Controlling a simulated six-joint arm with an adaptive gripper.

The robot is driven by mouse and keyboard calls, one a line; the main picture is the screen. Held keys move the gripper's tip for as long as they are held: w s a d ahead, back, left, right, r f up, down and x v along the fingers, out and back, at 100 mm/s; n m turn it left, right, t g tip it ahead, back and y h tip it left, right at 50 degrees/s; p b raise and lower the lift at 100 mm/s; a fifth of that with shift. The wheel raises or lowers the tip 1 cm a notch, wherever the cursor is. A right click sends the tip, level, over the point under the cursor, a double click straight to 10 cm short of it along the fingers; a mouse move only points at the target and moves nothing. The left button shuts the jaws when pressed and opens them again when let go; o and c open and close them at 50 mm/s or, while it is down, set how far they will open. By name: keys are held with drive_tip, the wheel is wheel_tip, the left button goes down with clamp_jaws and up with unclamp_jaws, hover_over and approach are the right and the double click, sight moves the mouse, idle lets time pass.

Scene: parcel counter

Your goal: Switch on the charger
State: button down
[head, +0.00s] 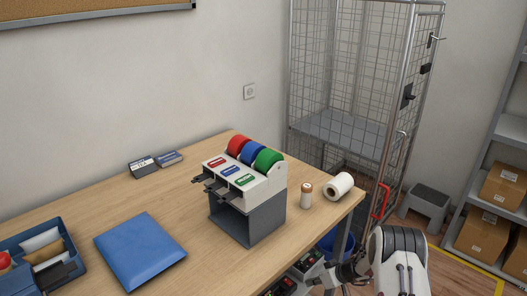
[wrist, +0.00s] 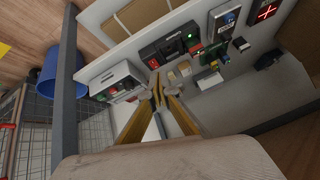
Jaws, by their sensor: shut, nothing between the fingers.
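My gripper (head: 318,282) is at the lower right of the head view, beside the table's right end and low down. In the wrist view my gripper (wrist: 158,88) has its yellowish fingers closed together, with nothing held. Beyond the fingertips is a pale shelf with several devices. A dark unit (wrist: 172,48) with a small green light and a red part stands ahead of the fingertips, apart from them. A white unit (wrist: 116,80) with dark slots and a red part is to the left. I cannot tell for certain which is the charger, or its switch position.
A blue bin (wrist: 62,72) and a grey table leg (wrist: 68,60) are left of the fingers. On the tabletop stand a tape dispenser (head: 262,220), a blue padded envelope (head: 140,250), a small bottle (head: 306,192) and a white roll (head: 340,186). A wire cage (head: 345,130) stands behind.

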drive_tip(key=s+a+r+m+g, duration=0.2)
drive_tip(key=s+m+g, duration=0.15)
drive_tip(key=s, duration=0.55)
drive_tip(key=s+r+t+h, duration=0.1)
drive_tip(key=s+r+h, duration=0.1)
drive_tip(key=s+r, duration=1)
drive_tip(key=s+r+m+t+h, duration=0.1)
drive_tip(key=s+r+t, duration=0.1)
drive_tip(key=s+r, duration=0.9)
drive_tip(key=s+d+r+m+t+h, duration=0.1)
drive_tip(key=s+r+h, duration=0.1)
drive_tip(key=s+r, duration=1)
drive_tip(key=shift+s+r+h, duration=0.3)
drive_tip(key=shift+r, duration=5.35)
